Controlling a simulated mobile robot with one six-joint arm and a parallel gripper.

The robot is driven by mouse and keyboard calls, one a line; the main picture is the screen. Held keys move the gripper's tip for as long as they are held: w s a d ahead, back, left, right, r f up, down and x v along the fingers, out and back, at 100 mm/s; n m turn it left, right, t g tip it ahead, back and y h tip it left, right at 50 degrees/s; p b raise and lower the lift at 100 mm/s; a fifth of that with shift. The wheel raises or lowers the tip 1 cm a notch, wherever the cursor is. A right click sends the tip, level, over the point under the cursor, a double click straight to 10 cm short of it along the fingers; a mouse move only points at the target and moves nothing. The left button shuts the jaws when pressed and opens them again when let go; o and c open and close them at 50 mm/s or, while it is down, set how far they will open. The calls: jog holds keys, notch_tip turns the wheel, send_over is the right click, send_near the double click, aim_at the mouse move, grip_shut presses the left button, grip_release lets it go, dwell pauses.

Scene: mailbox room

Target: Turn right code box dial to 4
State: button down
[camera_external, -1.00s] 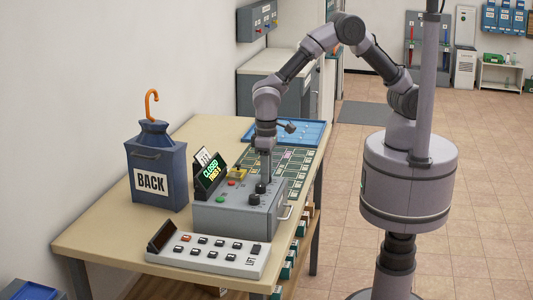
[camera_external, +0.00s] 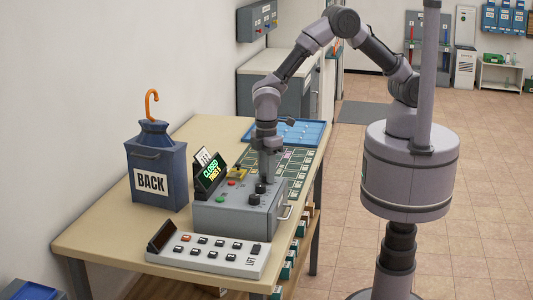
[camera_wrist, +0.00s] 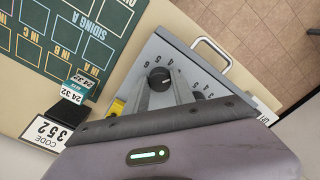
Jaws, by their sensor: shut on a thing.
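The grey code box (camera_external: 238,221) stands on the table with dark dials on its sloped top. My gripper (camera_external: 266,181) points down at the box's far end in the external view. In the wrist view my gripper (camera_wrist: 161,88) has its two grey fingers on either side of a round black dial (camera_wrist: 159,77), shut on it. Printed digits, among them 6, 5 and 4, ring this dial. More digits show farther right, partly hidden by my gripper body. A second black dial (camera_external: 254,199) stands nearer the external camera, clear of the fingers. The held dial's exact setting is hard to read.
A small sign (camera_external: 212,172) with green letters stands behind the box. A white button panel (camera_external: 208,255) lies in front. A blue BACK bin (camera_external: 157,163) with an orange hook stands left. A green SIDING mat (camera_wrist: 75,35) and blue tray (camera_external: 300,132) lie beyond.

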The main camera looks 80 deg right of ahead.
jog(key=n+p, duration=0.2)
jog(key=n, duration=0.3)
jog(key=shift+n, duration=0.7)
jog(key=c, duration=1.1)
grip_release()
jog(key=shift+o, duration=0.2)
jog(key=shift+r, duration=0.1)
notch_tip(320, 180, up, 17)
jog(key=p, duration=0.3)
jog(key=shift+r+p, duration=0.15)
jog(key=shift+p, duration=0.2)
